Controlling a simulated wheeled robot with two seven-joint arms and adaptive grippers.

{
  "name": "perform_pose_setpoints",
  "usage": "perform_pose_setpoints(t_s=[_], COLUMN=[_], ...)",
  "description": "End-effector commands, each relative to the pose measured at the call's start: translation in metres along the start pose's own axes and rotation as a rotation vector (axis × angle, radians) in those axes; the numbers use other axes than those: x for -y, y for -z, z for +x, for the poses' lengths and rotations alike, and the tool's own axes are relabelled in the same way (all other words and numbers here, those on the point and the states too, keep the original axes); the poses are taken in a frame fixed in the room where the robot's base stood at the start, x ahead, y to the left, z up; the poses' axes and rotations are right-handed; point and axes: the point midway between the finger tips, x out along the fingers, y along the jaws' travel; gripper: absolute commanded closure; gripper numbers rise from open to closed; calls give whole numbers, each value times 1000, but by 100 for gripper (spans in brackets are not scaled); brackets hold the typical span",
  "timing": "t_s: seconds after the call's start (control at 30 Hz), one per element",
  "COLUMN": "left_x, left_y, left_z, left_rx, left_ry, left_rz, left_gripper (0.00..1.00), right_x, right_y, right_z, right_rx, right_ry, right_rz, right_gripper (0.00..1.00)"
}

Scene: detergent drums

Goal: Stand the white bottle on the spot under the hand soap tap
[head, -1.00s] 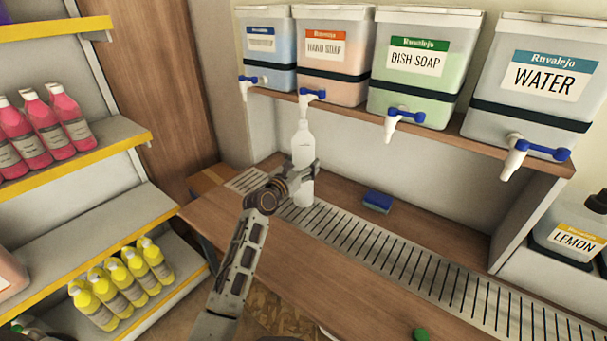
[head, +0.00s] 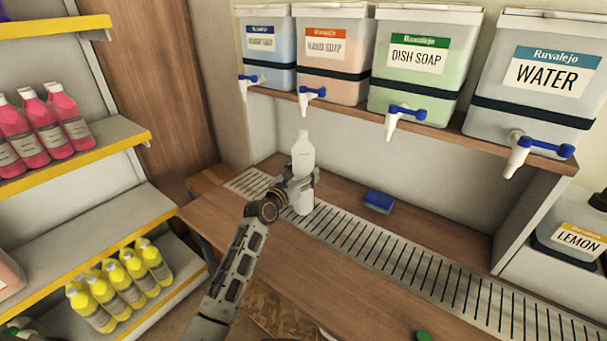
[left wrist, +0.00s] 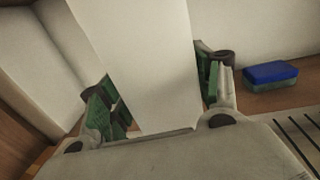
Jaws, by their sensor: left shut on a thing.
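The white bottle (head: 302,160) stands upright over the slotted drain strip (head: 350,236), below the hand soap tap (head: 310,97). My left gripper (head: 303,184) is shut around the bottle's lower body. In the left wrist view the bottle (left wrist: 150,60) fills the middle between the two green-padded fingers. The hand soap drum (head: 333,60) has an orange-topped label and sits on the shelf above. The bottle's base seems at or just above the strip; I cannot tell if it touches. My right gripper is not in view.
A blue sponge (head: 378,201) lies right of the bottle, also in the left wrist view (left wrist: 271,75). Dish soap (head: 418,62) and water (head: 538,75) drums stand to the right. Shelves with pink (head: 55,120) and yellow bottles (head: 120,280) are at left. The strip's right part is clear.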

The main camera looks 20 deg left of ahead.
Motion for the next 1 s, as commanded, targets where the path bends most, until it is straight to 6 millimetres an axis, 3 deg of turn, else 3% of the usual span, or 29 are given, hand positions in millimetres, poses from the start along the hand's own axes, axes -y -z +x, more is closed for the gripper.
perform_pose_setpoints(t_s=[0.27,0.3,0.43,1.0], left_x=[0,0,0,0], left_y=[3,3,2,0], left_z=[0,0,0,-2], left_rx=[0,0,0,-1], left_ry=[0,0,0,0], left_rz=[0,1,1,0], left_gripper=[60,33,16,15], right_x=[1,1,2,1], right_y=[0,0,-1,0], right_z=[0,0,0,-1], right_rx=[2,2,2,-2], right_ry=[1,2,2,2], right_rz=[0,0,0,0], right_gripper=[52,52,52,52])
